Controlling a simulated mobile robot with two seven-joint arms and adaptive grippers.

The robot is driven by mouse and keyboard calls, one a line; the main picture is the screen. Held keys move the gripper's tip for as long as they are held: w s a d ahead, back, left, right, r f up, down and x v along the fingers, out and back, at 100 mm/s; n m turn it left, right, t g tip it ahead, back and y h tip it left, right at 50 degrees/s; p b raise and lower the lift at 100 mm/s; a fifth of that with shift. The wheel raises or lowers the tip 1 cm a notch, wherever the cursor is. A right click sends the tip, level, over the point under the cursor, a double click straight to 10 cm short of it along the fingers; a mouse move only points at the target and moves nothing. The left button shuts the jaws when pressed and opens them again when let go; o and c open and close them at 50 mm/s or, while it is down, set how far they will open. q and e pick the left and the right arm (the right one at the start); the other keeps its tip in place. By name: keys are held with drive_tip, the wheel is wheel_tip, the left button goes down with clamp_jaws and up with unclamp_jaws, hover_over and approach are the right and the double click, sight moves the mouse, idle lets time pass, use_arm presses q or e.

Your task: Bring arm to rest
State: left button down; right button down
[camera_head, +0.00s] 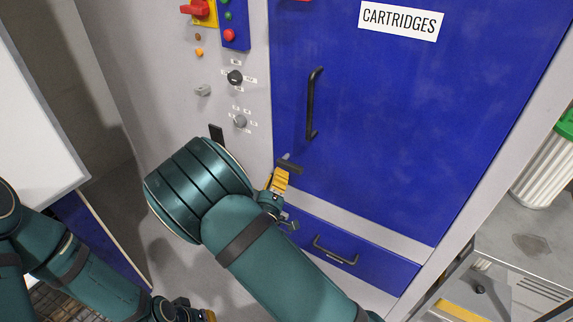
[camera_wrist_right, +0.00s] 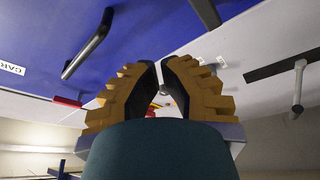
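My right arm reaches up from the bottom of the head view to the front of a blue and grey cabinet. Its right gripper (camera_head: 281,178), with yellow fingers, is in front of the cabinet near the lower edge of the upper blue door. In the right wrist view the right gripper (camera_wrist_right: 159,66) shows two yellow fingers with dark pads. A narrow gap is between them and nothing is held in it. My left arm is at the lower left of the head view. Its left gripper (camera_head: 185,311) is partly cut off by the bottom edge, so its opening is unclear.
The blue door (camera_head: 400,130) has a black handle (camera_head: 313,104) and a CARTRIDGES label. Below it is a blue drawer (camera_head: 300,236) with its own handle. Knobs and buttons are on the grey panel (camera_head: 160,60). A metal table (camera_head: 530,245) stands at right.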

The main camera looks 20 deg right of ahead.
drive_tip(key=shift+s+a+f, duration=0.2)
drive_tip(key=shift+s+a, duration=0.05)
drive_tip(key=shift+a, duration=0.15)
drive_tip(key=s+d+f+m+g+y, duration=0.15)
drive_tip(key=s+f+g+y, duration=0.3)
drive_tip(key=f, duration=0.55)
drive_tip(key=s+f+m+g+y, duration=0.3)
drive_tip(key=s+f+g, duration=0.15)
drive_tip(key=f, duration=0.55)
drive_tip(key=s+a+m+g+y, duration=0.1)
drive_tip(key=s+a+g+y, duration=0.2)
drive_tip(key=s, duration=0.3)
drive_tip(key=s+a+f+m+g+y, duration=0.1)
drive_tip(key=s+a+g+y, duration=0.2)
drive_tip(key=s, duration=0.4)
drive_tip(key=shift+s+a+m+g+y, duration=0.2)
drive_tip(key=shift+s+m+g+y, duration=0.15)
drive_tip(key=shift+y, duration=0.2)
drive_tip(key=shift+f, duration=0.1)
